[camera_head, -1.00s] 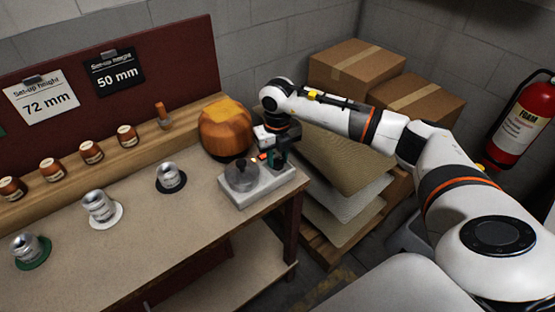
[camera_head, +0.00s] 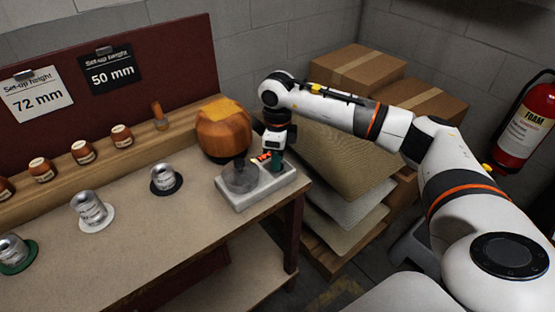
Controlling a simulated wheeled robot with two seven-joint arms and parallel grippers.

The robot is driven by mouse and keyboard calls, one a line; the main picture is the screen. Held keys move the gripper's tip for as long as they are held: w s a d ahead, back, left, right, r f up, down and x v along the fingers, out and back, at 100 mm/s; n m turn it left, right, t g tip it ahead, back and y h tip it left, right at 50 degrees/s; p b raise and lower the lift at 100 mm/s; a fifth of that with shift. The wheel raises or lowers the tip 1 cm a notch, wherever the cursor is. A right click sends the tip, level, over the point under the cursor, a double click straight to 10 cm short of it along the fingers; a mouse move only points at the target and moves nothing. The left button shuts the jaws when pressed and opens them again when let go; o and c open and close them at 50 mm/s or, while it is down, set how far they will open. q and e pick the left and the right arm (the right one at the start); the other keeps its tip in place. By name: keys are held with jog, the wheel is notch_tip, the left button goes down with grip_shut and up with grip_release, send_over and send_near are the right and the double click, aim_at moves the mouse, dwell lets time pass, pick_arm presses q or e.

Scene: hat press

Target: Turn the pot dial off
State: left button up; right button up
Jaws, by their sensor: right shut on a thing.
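The pot (camera_head: 240,177) is a small dark grey, see-through-looking vessel with a dark knob on top. It stands upright on the left part of a pale grey block-shaped base (camera_head: 258,192) at the right end of the workbench. My right gripper (camera_head: 270,161) reaches down over the back right part of this base, just right of the pot. It is shut on the pot dial, which is largely hidden by the fingers; small red and teal parts show there. I cannot read the dial's setting. My left gripper is out of view.
A wooden hat block (camera_head: 224,135) stands close behind the pot. Metal cups, one on a black disc (camera_head: 165,179), stand along the bench (camera_head: 150,230), with small brown jars on the shelf behind. Stacked sheets (camera_head: 345,215) and boxes (camera_head: 355,72) lie to the right.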

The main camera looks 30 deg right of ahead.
jog(key=n+b, duration=0.2)
jog(key=n, duration=0.3)
jog(key=shift+w, duration=0.1)
jog(key=shift+r+n+b, duration=0.1)
jog(key=shift+n+b, duration=0.4)
jog(key=shift+n, duration=1.8)
jog(key=o, duration=1)
notch_tip(320, 180, up, 12)
